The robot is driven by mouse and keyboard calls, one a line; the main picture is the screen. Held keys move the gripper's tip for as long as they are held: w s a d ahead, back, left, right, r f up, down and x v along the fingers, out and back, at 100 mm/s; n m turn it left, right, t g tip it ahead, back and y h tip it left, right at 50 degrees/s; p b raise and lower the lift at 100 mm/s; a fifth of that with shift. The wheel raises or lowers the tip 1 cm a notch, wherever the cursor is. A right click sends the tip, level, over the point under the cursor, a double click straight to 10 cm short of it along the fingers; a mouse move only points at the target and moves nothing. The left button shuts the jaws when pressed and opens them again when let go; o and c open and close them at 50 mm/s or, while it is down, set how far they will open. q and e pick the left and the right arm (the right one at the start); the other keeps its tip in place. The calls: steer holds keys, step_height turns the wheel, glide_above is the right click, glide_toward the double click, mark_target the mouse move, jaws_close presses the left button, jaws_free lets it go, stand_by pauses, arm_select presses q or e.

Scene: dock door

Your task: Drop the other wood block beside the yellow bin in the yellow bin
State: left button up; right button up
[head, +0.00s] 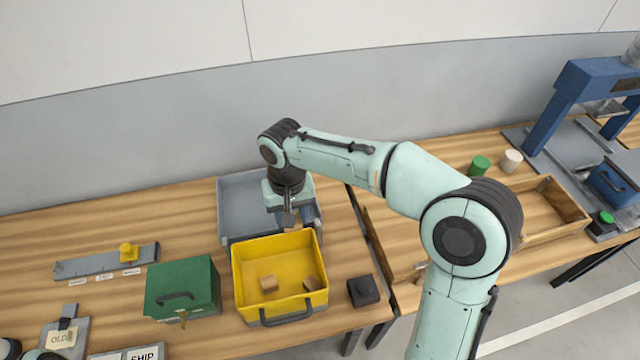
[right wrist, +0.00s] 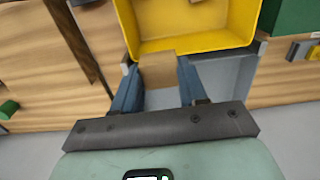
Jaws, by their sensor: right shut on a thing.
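My right gripper (head: 289,218) is shut on a wood block (right wrist: 158,70), which shows between the two blue fingers (right wrist: 157,85) in the right wrist view. It hangs over the front part of the grey tray, just behind the back wall of the yellow bin (head: 276,246). The bin also shows at the top of the right wrist view (right wrist: 190,43). My left gripper is not in view.
The grey tray (head: 232,190) stands behind the bin. A green box (head: 182,287) is left of the bin, and a small dark block (head: 364,290) is right of it. A wooden tray (head: 548,205) and a blue press (head: 560,105) are further right.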

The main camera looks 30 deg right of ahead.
steer(key=s+a, duration=0.4)
steer(key=a, duration=0.1)
arm_select(q)
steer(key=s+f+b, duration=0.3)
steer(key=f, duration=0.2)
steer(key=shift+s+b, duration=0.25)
steer(key=shift+b, duration=0.1)
arm_select(e)
step_height(320, 180, down, 6)
steer(key=shift+s+d+r, duration=0.1)
steer(key=o, duration=1.1)
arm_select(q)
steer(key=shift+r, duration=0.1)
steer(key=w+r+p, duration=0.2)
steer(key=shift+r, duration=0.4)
arm_select(e)
step_height(320, 180, up, 13)
steer(key=shift+r, duration=0.15)
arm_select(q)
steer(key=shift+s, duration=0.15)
